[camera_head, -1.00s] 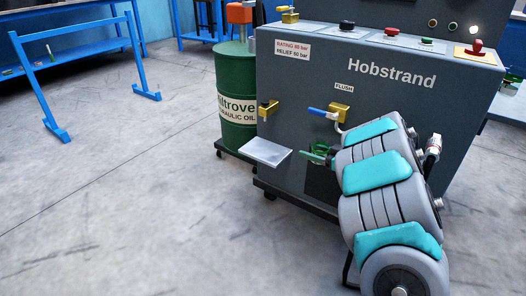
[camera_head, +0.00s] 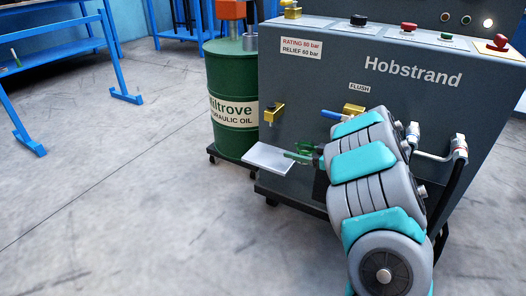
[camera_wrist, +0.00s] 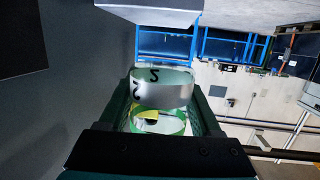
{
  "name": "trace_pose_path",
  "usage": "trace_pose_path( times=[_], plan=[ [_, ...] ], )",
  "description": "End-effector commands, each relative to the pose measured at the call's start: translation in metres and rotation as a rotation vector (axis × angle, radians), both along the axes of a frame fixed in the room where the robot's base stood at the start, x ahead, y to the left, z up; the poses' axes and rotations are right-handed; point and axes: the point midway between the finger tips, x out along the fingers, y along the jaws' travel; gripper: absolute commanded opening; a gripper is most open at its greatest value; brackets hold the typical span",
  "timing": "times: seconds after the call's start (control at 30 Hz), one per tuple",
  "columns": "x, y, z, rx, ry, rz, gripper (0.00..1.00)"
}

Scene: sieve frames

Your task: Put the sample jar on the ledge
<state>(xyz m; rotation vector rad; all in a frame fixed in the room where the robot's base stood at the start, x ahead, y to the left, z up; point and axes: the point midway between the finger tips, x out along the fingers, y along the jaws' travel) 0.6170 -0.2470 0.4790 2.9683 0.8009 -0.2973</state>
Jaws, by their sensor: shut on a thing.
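The sample jar (camera_wrist: 161,92) shows in the wrist view as a clear jar with a pale, marked band and a green ring. It sits between the two dark green fingers of my gripper (camera_wrist: 163,112), which is shut on it. In the head view my gripper (camera_head: 303,154) is small and green, at the right end of the ledge; the jar is hard to make out there. The ledge (camera_head: 265,157) is a flat, light grey plate on the front of the grey machine, bare where visible. Its pale edge also shows at the top of the wrist view (camera_wrist: 152,8), ahead of the jar.
The grey Hobstrand machine (camera_head: 300,80) stands behind the ledge, with a brass tap (camera_head: 273,112) above it and a blue-handled valve (camera_head: 333,114) to the right. A green oil drum (camera_head: 232,85) stands to the left. The floor at the left is open.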

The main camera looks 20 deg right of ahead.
Motion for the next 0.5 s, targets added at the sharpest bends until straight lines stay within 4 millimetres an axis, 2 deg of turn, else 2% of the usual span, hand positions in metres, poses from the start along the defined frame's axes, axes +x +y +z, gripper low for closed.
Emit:
trace_pose_path(
  times=[0.3, 0.5],
  plan=[
    [0.070, 0.037, -0.009, 0.000, -0.001, 0.004, 0.10],
    [0.106, 0.055, -0.012, -0.001, -0.002, 0.002, 0.10]
  ],
)
